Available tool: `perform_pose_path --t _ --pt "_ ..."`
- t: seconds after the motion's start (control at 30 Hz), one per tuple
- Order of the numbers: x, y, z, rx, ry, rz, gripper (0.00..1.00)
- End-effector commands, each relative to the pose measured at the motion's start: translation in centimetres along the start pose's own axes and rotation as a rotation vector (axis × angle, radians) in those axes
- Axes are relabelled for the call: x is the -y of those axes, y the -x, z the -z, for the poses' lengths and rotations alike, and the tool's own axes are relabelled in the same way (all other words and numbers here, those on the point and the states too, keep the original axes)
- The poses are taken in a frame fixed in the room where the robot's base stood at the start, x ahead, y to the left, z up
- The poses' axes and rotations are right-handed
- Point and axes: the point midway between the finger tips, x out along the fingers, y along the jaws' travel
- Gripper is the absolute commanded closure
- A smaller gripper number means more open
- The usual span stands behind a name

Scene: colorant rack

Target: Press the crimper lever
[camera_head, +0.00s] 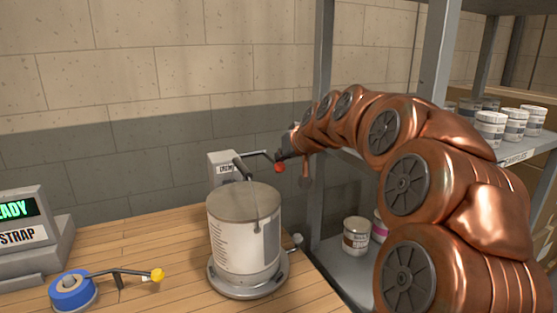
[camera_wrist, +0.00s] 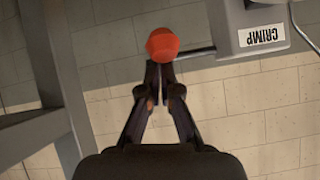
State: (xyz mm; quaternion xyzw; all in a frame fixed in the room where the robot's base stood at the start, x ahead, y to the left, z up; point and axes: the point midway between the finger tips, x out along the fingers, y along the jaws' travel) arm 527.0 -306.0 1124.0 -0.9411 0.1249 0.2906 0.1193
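The crimper (camera_head: 222,170) is a grey box with a label at the back of the wooden bench, partly hidden by a large can. Its thin lever ends in a red knob (camera_head: 280,167). In the wrist view the crimper body (camera_wrist: 245,22) with its "CRIMP" label is at top right, and the red knob (camera_wrist: 162,45) is at top centre. My gripper (camera_head: 284,150) is at the knob, its dark fingers close above it in the head view. In the wrist view the fingertips (camera_wrist: 160,70) are together, with nothing between them, right by the knob; contact is unclear.
A large lidded can (camera_head: 235,235) stands on a round base (camera_head: 250,290) in front of the crimper. A blue reel (camera_head: 73,290) with a yellow-knobbed lever (camera_head: 157,275) and a "STRAP" display unit (camera_head: 30,235) are at left. A metal shelf with tubs (camera_head: 490,128) stands at right.

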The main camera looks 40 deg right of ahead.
Motion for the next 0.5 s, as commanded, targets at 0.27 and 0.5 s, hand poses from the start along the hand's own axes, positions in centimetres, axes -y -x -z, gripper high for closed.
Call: perform_pose_path --t 0.27,0.5 --pt "0.2 1.1 2.8 -0.004 0.003 0.001 1.0" --pt "0.0 5.3 2.9 -0.006 0.001 -0.001 1.0"
